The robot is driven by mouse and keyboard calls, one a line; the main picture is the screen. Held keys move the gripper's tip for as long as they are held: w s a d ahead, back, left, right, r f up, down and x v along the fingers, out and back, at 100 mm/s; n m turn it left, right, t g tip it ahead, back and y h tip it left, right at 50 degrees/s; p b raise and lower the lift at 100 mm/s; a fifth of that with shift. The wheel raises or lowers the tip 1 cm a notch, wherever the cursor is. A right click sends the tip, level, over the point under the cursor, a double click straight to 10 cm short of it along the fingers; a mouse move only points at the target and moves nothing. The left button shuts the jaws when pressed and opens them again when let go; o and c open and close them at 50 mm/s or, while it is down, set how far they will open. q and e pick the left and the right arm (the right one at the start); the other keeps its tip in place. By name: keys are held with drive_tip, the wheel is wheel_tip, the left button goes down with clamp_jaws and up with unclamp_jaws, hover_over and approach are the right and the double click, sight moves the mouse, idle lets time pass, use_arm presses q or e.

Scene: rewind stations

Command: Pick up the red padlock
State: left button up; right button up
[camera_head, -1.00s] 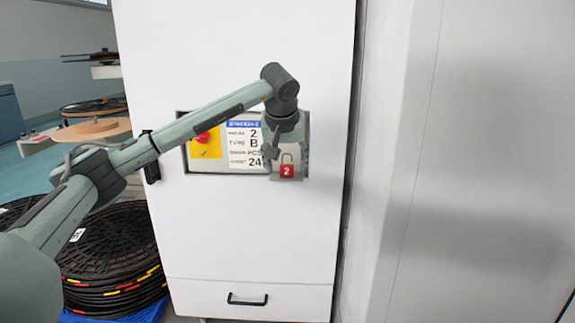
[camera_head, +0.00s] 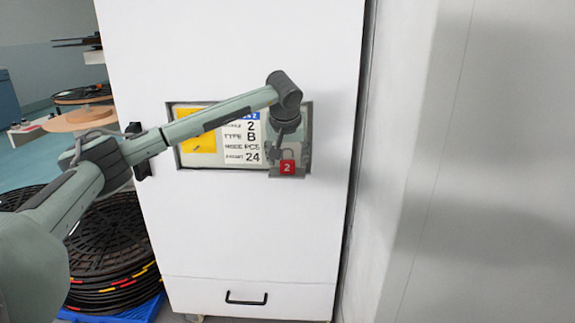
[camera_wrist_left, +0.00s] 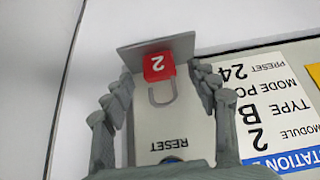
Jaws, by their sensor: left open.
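The red padlock (camera_head: 287,167), marked with a white 2, is at the lower right of the cabinet's recessed panel (camera_head: 200,159). In the left wrist view the padlock (camera_wrist_left: 158,66) appears upside down, its grey shackle below the red body, against a pale plate reading RESET. A grey ledge lies beside its body. My left gripper (camera_head: 286,148) is in front of the panel, just above the padlock. In the wrist view its open fingers (camera_wrist_left: 160,76) lie on either side of the padlock, with visible gaps. Contact is not seen. My right gripper is not in view.
The white cabinet (camera_head: 240,230) has a black drawer handle (camera_head: 246,298) and a black side latch (camera_head: 141,160). Black reels (camera_head: 112,245) are stacked at left on a blue base. A pale wall (camera_head: 480,160) stands close at right.

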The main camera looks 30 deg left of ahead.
use_arm(q)
drive_tip(key=shift+w+a+f, duration=0.15)
drive_tip(key=shift+w+f, duration=0.1)
drive_tip(key=shift+f, duration=0.25)
drive_tip(key=c, duration=1.3)
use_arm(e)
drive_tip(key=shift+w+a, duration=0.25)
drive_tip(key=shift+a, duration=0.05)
use_arm(q)
drive_tip(key=shift+o, duration=0.2)
